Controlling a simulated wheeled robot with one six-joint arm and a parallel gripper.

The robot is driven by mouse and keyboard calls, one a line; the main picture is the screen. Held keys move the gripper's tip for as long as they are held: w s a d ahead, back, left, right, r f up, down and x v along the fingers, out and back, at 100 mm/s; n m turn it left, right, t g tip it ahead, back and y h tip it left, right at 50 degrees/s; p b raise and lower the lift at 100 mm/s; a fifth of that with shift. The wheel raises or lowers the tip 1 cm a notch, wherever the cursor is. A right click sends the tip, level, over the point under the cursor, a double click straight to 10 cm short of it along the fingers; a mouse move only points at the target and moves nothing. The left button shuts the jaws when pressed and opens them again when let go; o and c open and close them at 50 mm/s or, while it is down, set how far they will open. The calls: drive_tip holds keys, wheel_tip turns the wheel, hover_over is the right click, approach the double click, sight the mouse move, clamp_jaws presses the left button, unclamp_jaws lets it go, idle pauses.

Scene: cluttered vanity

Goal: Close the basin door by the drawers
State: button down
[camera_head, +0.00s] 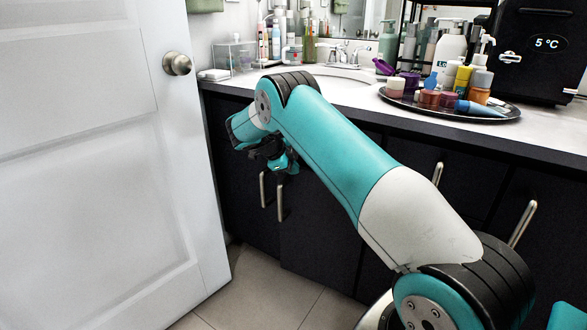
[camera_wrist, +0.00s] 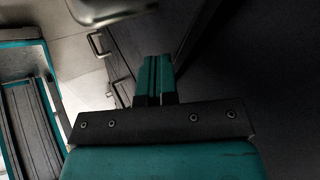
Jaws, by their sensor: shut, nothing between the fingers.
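The dark basin cabinet under the counter has two doors with upright bar handles side by side in the head view. The right door (camera_head: 318,225) has its handle (camera_head: 280,203) at its left edge. Its lower edge looks slightly forward of the left door (camera_head: 238,195), so it seems a little ajar. My gripper (camera_head: 283,163) is in front of the doors, just above the handles, partly hidden by my arm. In the wrist view its fingers (camera_wrist: 154,80) are shut and empty, beside a dark panel (camera_wrist: 265,90). Contact with it cannot be told.
A white room door (camera_head: 95,160) with a round knob (camera_head: 177,64) stands on the left. Bottles and jars on a dark tray (camera_head: 400,101) crowd the counter. Cabinet handles (camera_head: 522,223) stick out on the right. Tiled floor (camera_head: 255,295) is clear between the room door and cabinet.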

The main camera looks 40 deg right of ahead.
drive_tip(key=a+r, duration=0.8)
drive_tip(key=a, duration=0.2)
drive_tip(key=s+f+m+t+h+b, duration=0.1)
drive_tip(key=s+f+m+t+b, duration=0.3)
drive_tip(key=b, duration=0.7)
drive_tip(key=shift+n+t, duration=0.3)
drive_tip(key=shift+n, duration=0.2)
drive_tip(key=b+x, duration=0.1)
drive_tip(key=x, duration=0.2)
drive_tip(key=d+r+b+x, duration=0.1)
drive_tip(key=x, duration=0.3)
drive_tip(key=b+x, duration=0.2)
drive_tip(key=x, duration=0.2)
drive_tip(key=shift+s+d+r, duration=0.1)
drive_tip(key=shift+d, duration=0.3)
drive_tip(key=shift+w+d+r, duration=0.15)
drive_tip(key=shift+w+d, duration=0.1)
drive_tip(key=shift+d, duration=0.25)
